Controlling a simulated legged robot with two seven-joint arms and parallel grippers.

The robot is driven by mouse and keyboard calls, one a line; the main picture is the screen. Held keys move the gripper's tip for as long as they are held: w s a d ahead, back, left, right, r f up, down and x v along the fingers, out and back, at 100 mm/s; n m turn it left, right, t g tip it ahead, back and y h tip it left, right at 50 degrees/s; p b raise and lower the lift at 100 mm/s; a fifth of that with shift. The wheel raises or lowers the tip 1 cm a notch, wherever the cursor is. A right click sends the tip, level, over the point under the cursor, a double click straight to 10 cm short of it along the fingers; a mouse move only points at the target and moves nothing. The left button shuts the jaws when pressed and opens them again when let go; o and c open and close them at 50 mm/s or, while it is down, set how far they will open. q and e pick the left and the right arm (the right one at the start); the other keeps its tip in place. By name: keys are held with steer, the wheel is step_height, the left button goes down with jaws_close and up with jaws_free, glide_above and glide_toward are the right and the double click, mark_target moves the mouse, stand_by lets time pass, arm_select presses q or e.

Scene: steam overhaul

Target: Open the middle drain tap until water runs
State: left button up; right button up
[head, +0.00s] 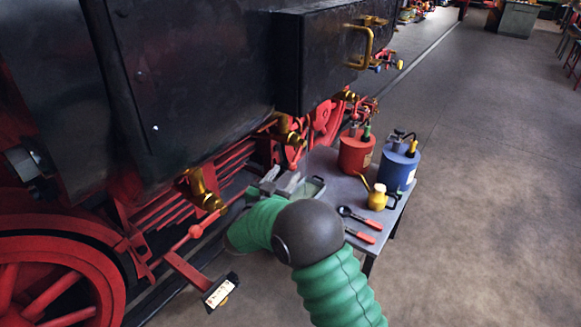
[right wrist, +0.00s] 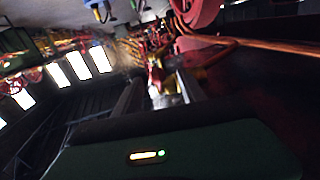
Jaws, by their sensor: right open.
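Three brass drain taps sit along the underside of the black locomotive. The near one (head: 203,190) is at centre left, the middle one (head: 287,132) is further back, and the far one (head: 348,96) is at the back. My right gripper (head: 283,182) is open, just below and in front of the middle tap in the head view. In the right wrist view, brass and red parts (right wrist: 157,76) show between and beyond the open fingers (right wrist: 160,98); contact cannot be told. I see no running water. My left gripper is not in view.
A grey table (head: 330,165) holds a red can (head: 356,154), a blue can (head: 398,168), a small brass oil can (head: 377,198), red-handled tools (head: 362,229) and a tray (head: 310,190).

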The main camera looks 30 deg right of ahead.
mark_target(290, 170)
steer(key=x, duration=0.4)
steer(key=shift+s+d+r, duration=0.1)
steer(key=shift+d, duration=0.05)
steer(key=shift+d+f, duration=0.2)
steer(key=shift+d, duration=0.35)
steer(key=shift+a+r, duration=0.15)
steer(key=shift+a, duration=0.2)
steer(key=c, duration=0.6)
jaws_close()
